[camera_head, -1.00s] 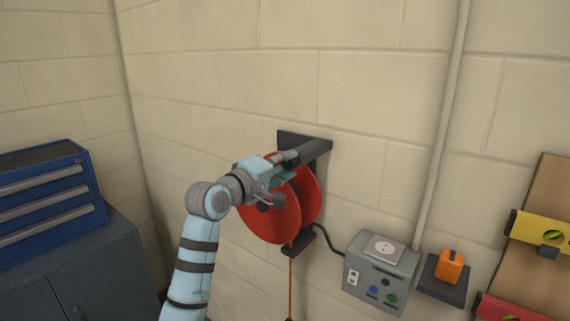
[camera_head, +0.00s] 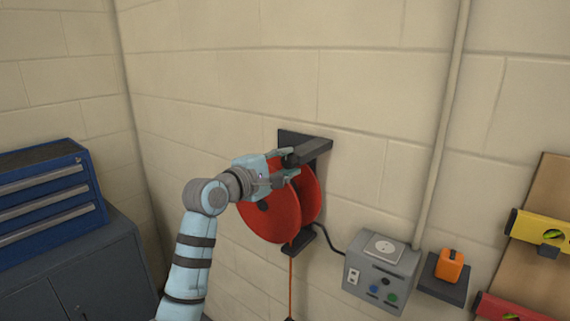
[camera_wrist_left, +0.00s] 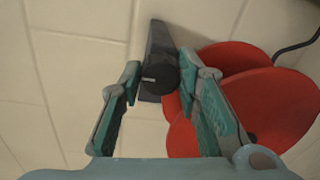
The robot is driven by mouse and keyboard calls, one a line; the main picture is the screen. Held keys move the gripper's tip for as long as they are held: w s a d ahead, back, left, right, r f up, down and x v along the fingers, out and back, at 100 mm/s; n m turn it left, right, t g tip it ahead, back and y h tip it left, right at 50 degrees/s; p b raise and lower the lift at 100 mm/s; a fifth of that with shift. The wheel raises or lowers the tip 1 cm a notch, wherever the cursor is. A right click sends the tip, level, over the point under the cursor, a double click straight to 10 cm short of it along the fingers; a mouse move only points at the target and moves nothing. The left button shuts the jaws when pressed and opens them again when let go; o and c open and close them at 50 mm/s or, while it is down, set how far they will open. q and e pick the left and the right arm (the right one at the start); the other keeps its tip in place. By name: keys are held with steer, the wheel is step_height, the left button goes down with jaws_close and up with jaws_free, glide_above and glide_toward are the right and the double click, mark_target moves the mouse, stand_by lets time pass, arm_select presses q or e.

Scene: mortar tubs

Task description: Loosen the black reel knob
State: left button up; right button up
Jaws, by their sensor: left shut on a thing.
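The black reel knob (camera_wrist_left: 158,77) shows in the left wrist view as a round dark knob with a pale mark, at the end of the dark wall bracket (camera_wrist_left: 160,38). In the head view the knob (camera_head: 290,160) is partly covered by the fingers. My left gripper (camera_head: 292,163) is at the upper front of the red reel (camera_head: 272,216). Its fingers stand on either side of the knob and are shut on it. In the left wrist view the red reel (camera_wrist_left: 262,100) lies right of the knob, partly behind one finger. My right gripper is not in view.
A grey control box (camera_head: 382,272) is on the wall right of the reel, joined by a black cable. An orange device (camera_head: 450,266) sits on a small shelf beside it. A blue drawer chest (camera_head: 45,190) stands on a dark cabinet at left.

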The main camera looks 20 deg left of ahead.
arm_select(q)
steer(key=o, duration=1.1)
steer(key=shift+o, duration=0.2)
steer(key=v, duration=1.2)
steer(key=shift+r, duration=0.1)
